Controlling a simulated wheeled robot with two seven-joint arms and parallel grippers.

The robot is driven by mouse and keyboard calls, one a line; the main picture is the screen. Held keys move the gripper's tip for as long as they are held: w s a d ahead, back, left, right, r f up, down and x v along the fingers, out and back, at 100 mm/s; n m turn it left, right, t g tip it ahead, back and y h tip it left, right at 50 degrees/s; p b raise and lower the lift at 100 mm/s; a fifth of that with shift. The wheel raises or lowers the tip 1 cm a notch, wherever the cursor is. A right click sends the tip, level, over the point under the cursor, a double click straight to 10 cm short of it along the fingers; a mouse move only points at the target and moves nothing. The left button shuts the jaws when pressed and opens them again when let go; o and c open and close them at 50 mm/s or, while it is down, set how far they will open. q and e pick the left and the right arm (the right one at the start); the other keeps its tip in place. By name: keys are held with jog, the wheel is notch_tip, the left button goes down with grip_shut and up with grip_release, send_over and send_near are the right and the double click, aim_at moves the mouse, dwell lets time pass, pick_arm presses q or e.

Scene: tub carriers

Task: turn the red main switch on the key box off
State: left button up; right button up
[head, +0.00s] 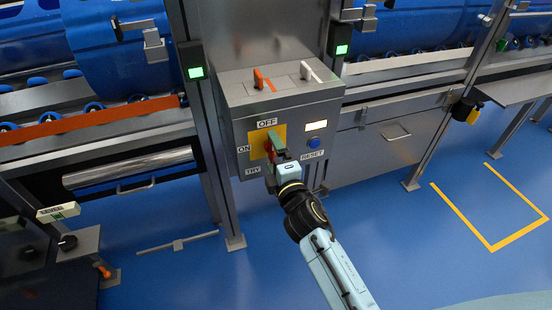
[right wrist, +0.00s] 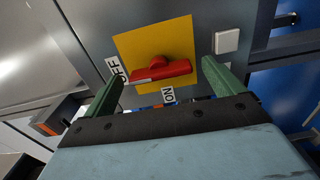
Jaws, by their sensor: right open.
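The key box (head: 290,103) is a grey metal cabinet between two posts. Its red main switch (head: 267,147) sits on a yellow plate (head: 257,138) with OFF above and ON at the left. In the right wrist view the red switch (right wrist: 160,70) is a bar handle, its pale-marked end towards the OFF label (right wrist: 117,68); ON is below it. My right gripper (head: 275,149) is at the switch and partly hides it. Its green fingers (right wrist: 163,72) are open, one beyond each end of the handle, with visible gaps. My left gripper is not in view.
The box top has a red lever (head: 263,79) and a white lever (head: 310,71). A lit panel (head: 316,126) and blue button (head: 314,143) are right of the switch. Conveyors with blue tubs (head: 115,50) flank the box. Blue floor is free at right.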

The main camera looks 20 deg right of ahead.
jog(key=shift+s, duration=0.55)
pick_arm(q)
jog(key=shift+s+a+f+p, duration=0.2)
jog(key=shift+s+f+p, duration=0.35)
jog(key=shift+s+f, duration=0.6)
pick_arm(e)
jog(key=s, duration=1.2)
jog(key=shift+s+d, duration=0.15)
jog(key=shift+d, duration=0.1)
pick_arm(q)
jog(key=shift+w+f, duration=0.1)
